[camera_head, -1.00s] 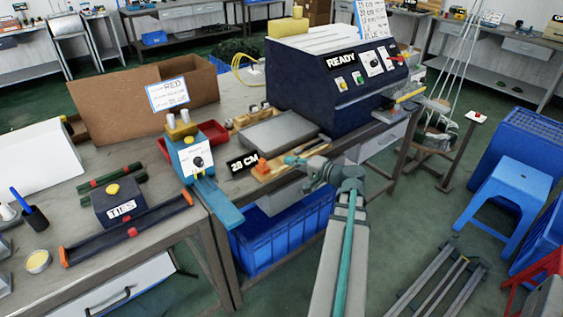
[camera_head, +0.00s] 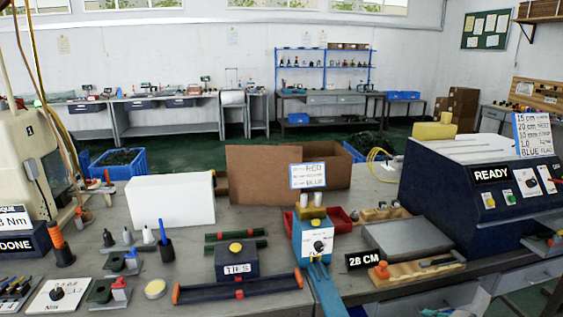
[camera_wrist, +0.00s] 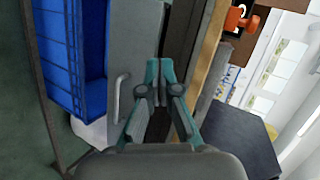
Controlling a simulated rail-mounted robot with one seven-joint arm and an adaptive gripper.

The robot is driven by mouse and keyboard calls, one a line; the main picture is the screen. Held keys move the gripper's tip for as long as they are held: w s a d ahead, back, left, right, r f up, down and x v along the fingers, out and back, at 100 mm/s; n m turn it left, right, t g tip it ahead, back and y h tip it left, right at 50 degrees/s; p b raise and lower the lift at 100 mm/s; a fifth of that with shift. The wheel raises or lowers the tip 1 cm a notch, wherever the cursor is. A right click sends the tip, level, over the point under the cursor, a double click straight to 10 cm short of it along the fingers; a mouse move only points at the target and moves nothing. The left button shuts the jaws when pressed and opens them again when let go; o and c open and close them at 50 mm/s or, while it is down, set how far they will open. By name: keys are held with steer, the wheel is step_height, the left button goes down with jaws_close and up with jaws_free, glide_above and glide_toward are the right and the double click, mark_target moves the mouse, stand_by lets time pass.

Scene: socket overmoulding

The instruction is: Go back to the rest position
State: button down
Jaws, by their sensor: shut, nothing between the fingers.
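My gripper (camera_wrist: 159,72) shows in the wrist view with its two teal-tipped fingers together and nothing between them. It points along the grey front of a bench with a drawer handle (camera_wrist: 120,98), and no part is held. In the head view the gripper cannot be made out clearly; a small grey piece at the bottom edge may be part of my arm.
The bench holds the dark blue READY machine (camera_head: 480,190), the 28 CM sign (camera_head: 362,260), the blue-and-white device (camera_head: 318,243) and the TIES box (camera_head: 237,262). A blue crate (camera_wrist: 60,50) stands left in the wrist view.

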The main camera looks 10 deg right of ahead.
steer(key=s+a+f+n+g+y+p, duration=0.1)
steer(key=s+a+f+n+g+p, duration=0.25)
steer(key=a+f+g, duration=1.2)
steer(key=s+a+f+n+g+h+p, duration=0.1)
steer(key=s+a+f+n+h+p, duration=0.1)
steer(key=s+a+f+n, duration=0.3)
steer(key=s+a+f+n+g+h+p, duration=0.1)
steer(key=s+a+f+n, duration=0.4)
steer(key=s+a+f, duration=0.6)
steer(key=s+a+g+h, duration=0.1)
steer(key=s+a, duration=0.3)
steer(key=a, duration=0.4)
steer(key=shift+s+f+p, duration=0.3)
steer(key=shift+s+p, duration=0.05)
steer(key=shift+p, duration=0.05)
